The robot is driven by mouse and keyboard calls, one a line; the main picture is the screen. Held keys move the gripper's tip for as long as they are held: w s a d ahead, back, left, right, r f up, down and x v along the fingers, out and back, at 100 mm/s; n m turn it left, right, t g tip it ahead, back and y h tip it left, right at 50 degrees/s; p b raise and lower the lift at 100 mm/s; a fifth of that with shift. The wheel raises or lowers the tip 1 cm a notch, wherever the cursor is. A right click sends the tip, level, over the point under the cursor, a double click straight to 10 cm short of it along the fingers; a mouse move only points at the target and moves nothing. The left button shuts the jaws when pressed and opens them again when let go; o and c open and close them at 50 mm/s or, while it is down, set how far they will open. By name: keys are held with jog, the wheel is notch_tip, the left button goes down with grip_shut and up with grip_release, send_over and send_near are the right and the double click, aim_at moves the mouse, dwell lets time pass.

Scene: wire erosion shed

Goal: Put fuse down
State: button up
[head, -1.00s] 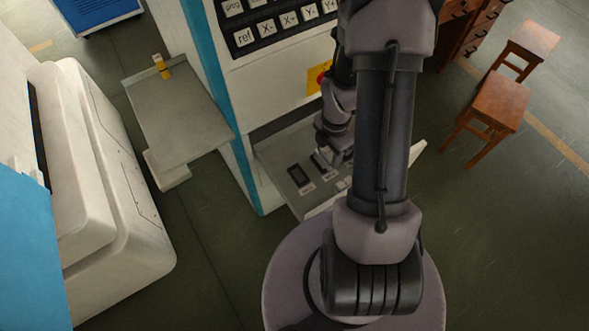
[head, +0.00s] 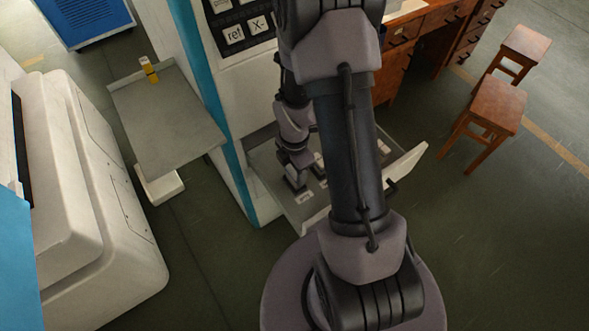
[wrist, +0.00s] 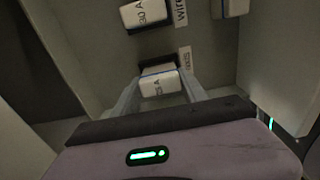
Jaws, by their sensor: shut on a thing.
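In the wrist view a white fuse (wrist: 160,84) with a printed rating is between the two fingers of my gripper (wrist: 158,92), which is shut on it. The fuse is at a dark slot in the grey drawer floor, beside a small white label; I cannot tell how deep it sits. In the head view my gripper (head: 296,186) points down into the open drawer (head: 268,170), at its left side. The fuse is hidden there.
Another white fuse (wrist: 144,14) sits in a dark slot further along, with a label (wrist: 180,11) beside it. A third white block (wrist: 231,7) is at the top right. A grey side shelf (head: 165,120) holds a yellow item (head: 150,72). Wooden stools (head: 494,105) stand right.

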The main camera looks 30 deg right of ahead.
jog(key=shift+f, duration=0.3)
jog(key=o, duration=1.4)
jog(key=shift+r, duration=0.15)
notch_tip(320, 180, up, 13)
jog(key=p, duration=0.7)
notch_tip(320, 180, up, 13)
jog(key=m+t, duration=0.2)
jog(key=m, duration=0.6)
send_over(294, 171)
jog(key=a, duration=0.5)
jog(key=s+a+r+m+t+y, duration=0.2)
jog(key=s+a+r+m+t, duration=0.1)
jog(key=s+a+r+m, duration=0.6)
notch_tip(294, 171, up, 4)
jog(key=s+m, duration=0.2)
jog(key=m, duration=0.3)
jog(key=shift+s+a+m+t, duration=0.15)
jog(key=shift+a+m+t, duration=0.05)
jog(key=shift+m+t, duration=0.2)
